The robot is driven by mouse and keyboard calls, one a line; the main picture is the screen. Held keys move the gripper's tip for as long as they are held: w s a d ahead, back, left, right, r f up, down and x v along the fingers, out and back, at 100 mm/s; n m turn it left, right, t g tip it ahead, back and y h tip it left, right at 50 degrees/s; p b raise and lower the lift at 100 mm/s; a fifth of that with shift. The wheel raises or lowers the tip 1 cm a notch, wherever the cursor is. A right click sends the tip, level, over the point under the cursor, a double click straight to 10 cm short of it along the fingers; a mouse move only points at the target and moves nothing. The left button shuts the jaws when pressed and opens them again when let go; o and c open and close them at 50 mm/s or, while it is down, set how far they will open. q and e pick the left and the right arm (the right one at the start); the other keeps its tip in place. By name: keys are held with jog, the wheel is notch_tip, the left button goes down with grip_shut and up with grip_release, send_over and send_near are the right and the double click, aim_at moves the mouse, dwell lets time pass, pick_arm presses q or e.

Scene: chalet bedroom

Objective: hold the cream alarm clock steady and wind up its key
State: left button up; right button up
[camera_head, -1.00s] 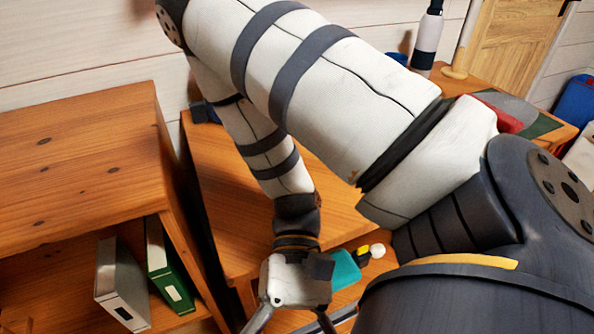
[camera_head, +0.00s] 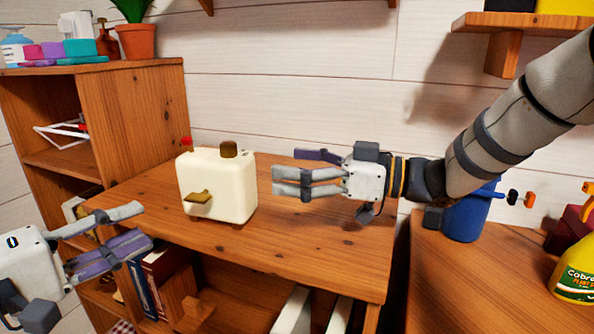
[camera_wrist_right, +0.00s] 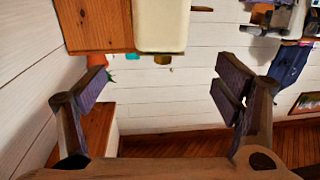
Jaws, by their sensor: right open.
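The cream alarm clock (camera_head: 228,190) stands upright on the wooden cabinet top (camera_head: 285,235). It has a brown knob (camera_head: 228,149) on top and a brass-brown key (camera_head: 198,196) on its front face. In the right wrist view the clock (camera_wrist_right: 160,25) is at the top edge, partly cut off. My left gripper (camera_head: 147,225) is open and empty, at the lower left of the clock and apart from it. My right gripper (camera_head: 284,172) is open and empty, a little to the right of the clock with its fingers pointing at it. Its spread fingers show in the right wrist view (camera_wrist_right: 163,85).
A taller shelf unit (camera_head: 130,75) with a potted plant (camera_head: 136,40) stands at the left. A blue container (camera_head: 468,217) and a yellow spray bottle (camera_head: 577,270) are on a surface at the right. The cabinet top in front of the clock is clear.

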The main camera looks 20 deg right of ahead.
aim_at(228, 159)
jog(key=x, duration=1.2)
jog(key=shift+s, duration=0.15)
jog(key=shift+c, duration=0.3)
